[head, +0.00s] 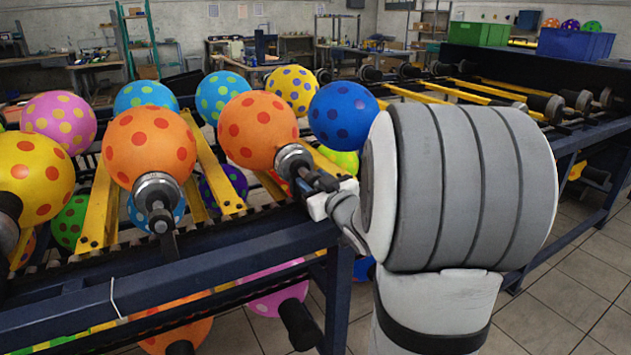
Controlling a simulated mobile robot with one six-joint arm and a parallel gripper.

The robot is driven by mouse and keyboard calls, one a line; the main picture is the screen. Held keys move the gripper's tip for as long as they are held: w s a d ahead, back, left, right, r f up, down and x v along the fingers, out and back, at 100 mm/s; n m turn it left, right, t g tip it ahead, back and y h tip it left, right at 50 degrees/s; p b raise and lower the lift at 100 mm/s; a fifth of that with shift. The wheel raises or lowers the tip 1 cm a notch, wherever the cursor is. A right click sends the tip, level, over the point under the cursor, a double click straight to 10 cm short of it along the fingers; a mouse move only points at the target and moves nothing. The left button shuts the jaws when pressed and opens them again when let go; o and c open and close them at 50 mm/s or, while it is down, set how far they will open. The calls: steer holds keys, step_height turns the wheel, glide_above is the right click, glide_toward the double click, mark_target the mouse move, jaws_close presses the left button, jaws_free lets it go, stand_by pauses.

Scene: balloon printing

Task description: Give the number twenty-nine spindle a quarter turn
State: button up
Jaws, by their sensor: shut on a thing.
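An orange balloon with red dots (258,130) sits on a metal spindle (294,160) at the front rail of the rack. My gripper (318,186) is at the near end of this spindle and is shut on it. My white and grey arm reaches in from the right and hides what lies behind it. No spindle number can be read in the head view. A second spindle (158,195), to the left, carries another orange balloon with red dots (149,147), and no gripper touches it.
Yellow bars (212,160) run between the balloons above a dark blue frame (190,262). A yellow balloon (36,175) is at far left and a blue one (342,114) stands close to my arm. More balloons hang below. Tiled floor (560,290) is clear at right.

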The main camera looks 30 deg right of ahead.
steer(key=o, duration=1)
steer(key=shift+s, duration=0.1)
steer(key=s+p, duration=0.1)
steer(key=s, duration=0.6)
steer(key=shift+s+d, duration=0.1)
steer(key=shift+s, duration=0.25)
steer(key=r+g+p, duration=0.1)
steer(key=r+m+g+h+p, duration=0.1)
steer(key=p, duration=0.1)
steer(key=r+h+p, duration=0.1)
steer(key=p, duration=0.1)
steer(key=shift+w+a+r+g, duration=0.25)
steer(key=shift+a+g, duration=0.1)
steer(key=shift+g, duration=0.05)
steer(key=s+a+r+g+p, duration=0.2)
steer(key=s+a+g+p, duration=0.2)
steer(key=s+a+p, duration=0.1)
steer(key=s+a+r+m+g+y+p, duration=0.1)
steer(key=s+a+r+g+p, duration=0.1)
steer(key=s+a+g+p, duration=0.2)
steer(key=s+a+r+g+p, duration=0.2)
steer(key=s+a+g+p, duration=0.2)
steer(key=s, duration=0.5)
steer(key=shift+s+a+r+m+g+p, duration=0.2)
steer(key=shift+a+p, duration=0.25)
steer(key=shift+a, duration=0.15)
steer(key=shift+s+a+r+m+g+p, duration=0.1)
steer(key=shift+a+r+p, duration=0.1)
steer(key=shift+a+p, duration=0.3)
